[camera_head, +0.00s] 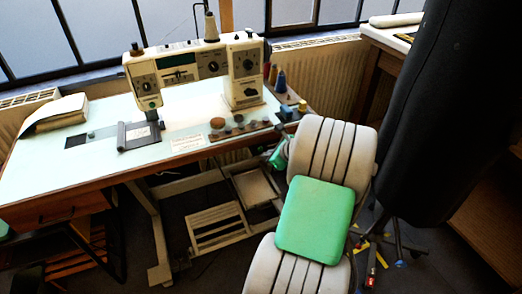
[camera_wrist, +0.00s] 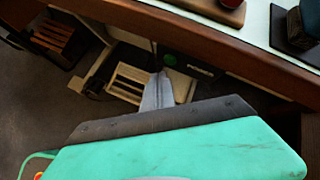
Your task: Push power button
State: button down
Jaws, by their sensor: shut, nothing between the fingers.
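In the wrist view, my gripper (camera_wrist: 162,78) is shut, its grey fingers together and empty, pointing toward the underside of the table's front edge. A small round green thing (camera_wrist: 169,59), which looks like a button, shows just past the fingertips under the wooden edge. A dark strip with faint pale marks sits right of it. I cannot tell whether the fingers touch the green thing. In the head view my arm mostly hides the gripper, near the table's right front corner. The sewing machine (camera_head: 195,68) stands on the table (camera_head: 60,180).
A wooden tray (camera_head: 226,133) with small round items lies near the table's front edge. Thread spools (camera_head: 281,82) stand at the right end. A slatted pedal (camera_head: 215,225) is below. A large black form (camera_head: 440,110) stands to the right. An open book (camera_head: 55,113) lies left.

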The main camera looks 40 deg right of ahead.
jog(key=shift+w+d+p, duration=0.15)
jog(key=shift+w+p, duration=0.15)
jog(key=shift+w, duration=0.1)
jog(key=shift+w+d, duration=0.1)
jog(key=shift+w, duration=0.35)
dwell(0.5)
jog(key=shift+s+a+p, duration=0.25)
jog(key=shift+s+p, duration=0.6)
jog(key=shift+p, duration=0.05)
jog(key=s+a+p, duration=0.1)
jog(key=s+p, duration=0.2)
jog(key=s, duration=0.2)
jog(key=shift+s+a, duration=0.35)
jog(key=shift+s, duration=0.05)
